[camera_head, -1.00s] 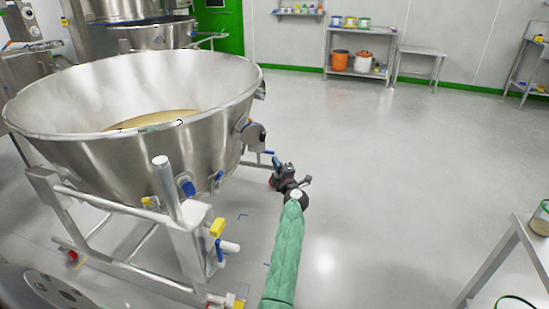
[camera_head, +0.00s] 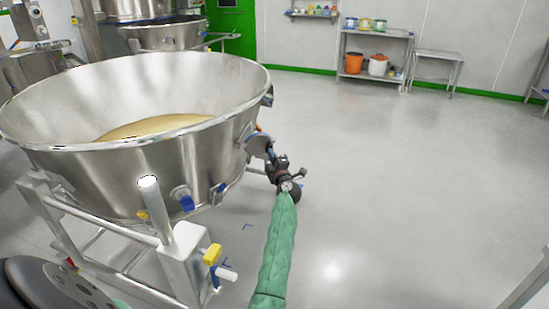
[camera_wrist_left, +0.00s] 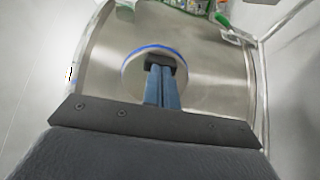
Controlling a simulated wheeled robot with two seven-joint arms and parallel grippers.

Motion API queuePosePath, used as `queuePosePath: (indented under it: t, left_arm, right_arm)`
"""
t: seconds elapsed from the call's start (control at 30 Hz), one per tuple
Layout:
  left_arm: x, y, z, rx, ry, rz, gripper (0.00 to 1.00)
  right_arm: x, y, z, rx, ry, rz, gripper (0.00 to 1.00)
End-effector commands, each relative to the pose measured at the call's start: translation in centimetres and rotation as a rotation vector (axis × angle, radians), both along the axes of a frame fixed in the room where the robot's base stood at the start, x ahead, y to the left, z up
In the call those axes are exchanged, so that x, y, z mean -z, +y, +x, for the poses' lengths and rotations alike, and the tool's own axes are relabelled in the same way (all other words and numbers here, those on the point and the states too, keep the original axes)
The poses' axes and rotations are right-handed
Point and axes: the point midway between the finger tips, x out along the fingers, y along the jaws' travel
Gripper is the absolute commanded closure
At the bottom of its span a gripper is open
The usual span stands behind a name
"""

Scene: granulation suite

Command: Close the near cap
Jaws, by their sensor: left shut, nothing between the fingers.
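A large steel bowl (camera_head: 120,165) on a wheeled frame fills the left of the head view. A round grey cap (camera_head: 259,143) sits at its right side. In the left wrist view the cap (camera_wrist_left: 132,80) is a pale disc with a blue ring, against steel. My left gripper (camera_head: 271,158) is at the cap, its two blue-grey fingers (camera_wrist_left: 162,84) together and empty. The fingers overlap the disc in the wrist view and hide part of it; I cannot tell whether they touch it. My right gripper is not in view.
The bowl holds tan powder (camera_head: 155,127). Its frame has a steel post (camera_head: 157,210) and a yellow-and-blue fitting (camera_head: 212,255) near me. A shelf with buckets (camera_head: 377,65) and a small table (camera_head: 437,65) stand at the far wall.

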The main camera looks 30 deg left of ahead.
Motion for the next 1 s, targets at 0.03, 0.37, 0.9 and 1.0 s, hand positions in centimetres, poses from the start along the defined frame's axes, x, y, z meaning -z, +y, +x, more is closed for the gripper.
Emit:
queuePosePath:
  t: [0.03, 0.37, 0.9, 1.0]
  left_arm:
    - [0.0, 0.0, 0.0, 0.0, 0.0, 0.0, 1.0]
    - [0.1, 0.0, 0.2, -0.01, -0.003, 0.0, 1.0]
    - [0.0, 1.1, 2.4, -0.199, -0.056, 0.009, 1.0]
    - [0.0, 1.3, 2.7, -0.227, -0.064, 0.01, 1.0]
  right_arm:
    - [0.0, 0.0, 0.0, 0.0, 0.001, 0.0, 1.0]
    - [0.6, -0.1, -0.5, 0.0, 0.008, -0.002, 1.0]
    - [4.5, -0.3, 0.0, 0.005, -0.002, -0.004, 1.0]
    - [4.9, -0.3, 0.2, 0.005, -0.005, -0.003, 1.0]
